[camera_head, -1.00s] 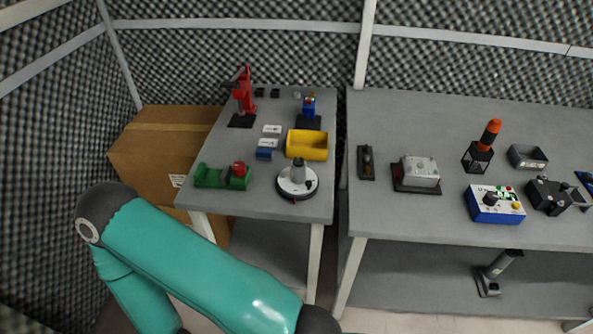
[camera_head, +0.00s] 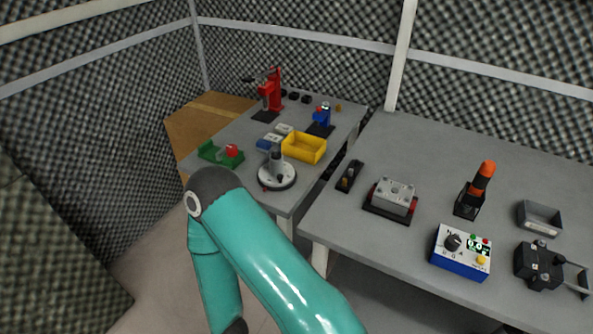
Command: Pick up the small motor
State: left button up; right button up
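No object can be told for sure as the small motor. A black boxy device (camera_head: 538,265) with a rod and handle sits near the right edge of the right table. Small dark pieces (camera_head: 294,96) lie at the back of the left table, too small to identify. A narrow black fixture (camera_head: 349,176) lies on the left end of the right table. Neither gripper is in view. One teal arm of mine crosses the lower middle, in front of the tables, and its gripper end is out of the picture.
The left table (camera_head: 340,120) carries a red press (camera_head: 270,92), a yellow bin (camera_head: 304,147), a round white-topped device (camera_head: 276,174) and a green fixture (camera_head: 221,153). The right table (camera_head: 350,225) carries a grey block (camera_head: 394,196), an orange-topped tool (camera_head: 481,180), a control box (camera_head: 461,252) and a grey tray (camera_head: 540,218).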

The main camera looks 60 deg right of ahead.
aim_at(276, 158)
jog(key=z, duration=1.05)
jog(key=i, duration=0.5)
jog(key=z, duration=0.2)
